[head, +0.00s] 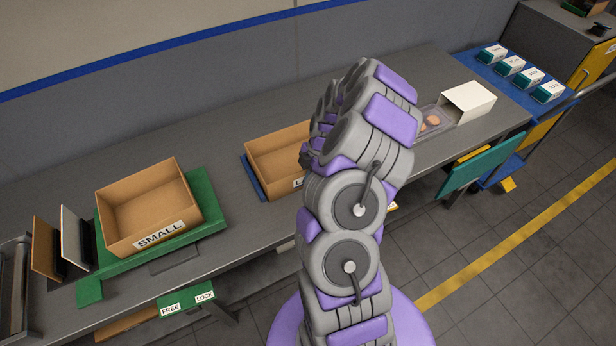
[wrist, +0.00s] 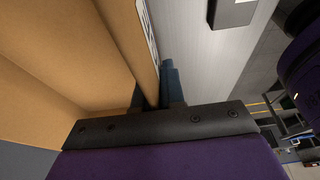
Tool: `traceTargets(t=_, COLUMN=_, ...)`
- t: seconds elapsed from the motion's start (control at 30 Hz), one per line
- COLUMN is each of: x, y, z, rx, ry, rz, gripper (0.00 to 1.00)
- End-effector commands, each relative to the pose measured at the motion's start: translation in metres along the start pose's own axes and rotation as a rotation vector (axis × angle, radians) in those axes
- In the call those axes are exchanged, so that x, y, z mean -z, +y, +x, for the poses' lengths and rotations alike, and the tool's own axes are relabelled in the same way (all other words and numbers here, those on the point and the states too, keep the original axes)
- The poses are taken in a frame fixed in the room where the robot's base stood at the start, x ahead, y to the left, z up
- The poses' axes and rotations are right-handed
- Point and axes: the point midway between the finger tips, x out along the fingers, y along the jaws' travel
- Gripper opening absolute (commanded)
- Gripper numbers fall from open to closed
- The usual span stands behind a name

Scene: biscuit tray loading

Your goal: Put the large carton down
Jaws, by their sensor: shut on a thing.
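The large carton (head: 270,158) is an open brown box in the middle of the bench in the head view, with a label starting with "L" on its front wall. It sits over a blue mat or board (head: 254,178) whose edge shows at its left. I cannot tell whether it touches the board. My arm hides its right part. My gripper (wrist: 158,100) is shut on the carton's wall, which fills the left of the wrist view (wrist: 95,50). In the head view the fingers are hidden behind my arm.
The small carton (head: 150,205) rests on a green platform (head: 205,205) at the left. Two upright panels (head: 70,235) stand beside it. A clear tray with biscuits (head: 432,122) and a white box (head: 468,101) lie at the right. Bare bench (head: 228,215) separates the cartons.

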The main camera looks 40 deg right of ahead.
Motion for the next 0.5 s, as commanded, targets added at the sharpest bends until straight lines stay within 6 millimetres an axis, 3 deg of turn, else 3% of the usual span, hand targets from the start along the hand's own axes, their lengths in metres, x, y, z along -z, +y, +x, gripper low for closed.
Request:
traceTargets(t=0.2, x=-0.0011, y=0.0001, z=-0.0008, rx=-0.005, ry=-0.007, rz=0.001, gripper=0.0)
traceTargets(t=0.23, x=-0.0014, y=0.0001, z=-0.0008, rx=-0.004, ry=-0.007, rz=0.001, gripper=0.11)
traceTargets(t=0.5, x=-0.0026, y=0.0004, z=-0.0007, rx=-0.003, ry=-0.004, rz=0.0, gripper=0.34)
